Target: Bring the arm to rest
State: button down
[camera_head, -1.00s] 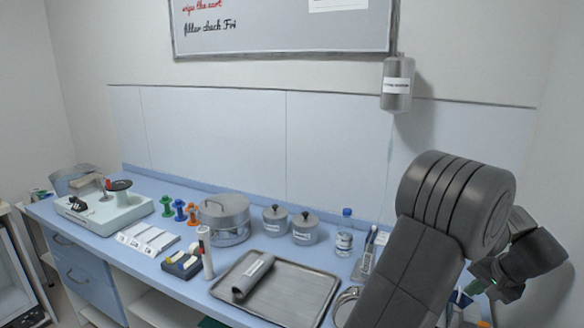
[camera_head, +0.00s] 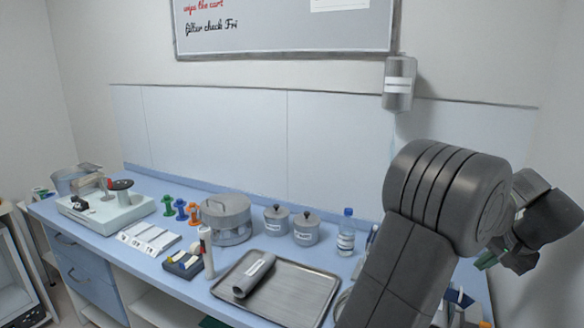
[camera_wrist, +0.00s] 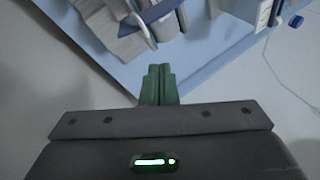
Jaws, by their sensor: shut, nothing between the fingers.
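My gripper (camera_wrist: 160,84) shows in the wrist view as two green fingers side by side, shut with nothing between them. In the head view my arm rises at the right, bent at a thick grey joint. The green fingers (camera_head: 487,261) show small behind that joint, at the right of the counter. In the wrist view the fingers point toward the counter's edge, apart from any object that I can see.
A metal tray (camera_head: 312,297) with a grey roll (camera_head: 254,275) lies on the blue counter (camera_head: 85,225). Two lidded jars, a bottle (camera_head: 346,232) and a round metal container (camera_head: 227,219) stand behind it. A dispenser (camera_head: 398,84) hangs on the wall.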

aim_at(461, 292)
notch_tip(461, 292, down, 8)
jog(key=shift+r+p, duration=0.1)
jog(key=shift+p, duration=0.2)
jog(key=shift+f+b, duration=0.3)
jog(key=shift+g+h, duration=0.3)
jog(key=shift+h, duration=0.3)
jog(key=a+r, duration=0.1)
jog(key=w+r+p, duration=0.1)
jog(key=r, duration=0.1)
jog(key=a+r+p, duration=0.1)
jog(key=shift+w+a+r, duration=0.15)
jog(key=shift+w+a, duration=0.1)
jog(key=shift+a, duration=0.1)
jog(key=w+a+g+h+b, duration=0.1)
jog(key=w+a+h, duration=0.1)
jog(key=w+a, duration=0.2)
jog(key=w+a+r+n+g+h+b, duration=0.1)
jog(key=w+a, duration=0.3)
jog(key=a, duration=0.5)
jog(key=shift+r+g+h, duration=0.2)
jog(key=shift+g+h, duration=0.2)
jog(key=shift+h, duration=0.3)
jog(key=shift+a+r, duration=0.1)
jog(key=shift+a, duration=0.1)
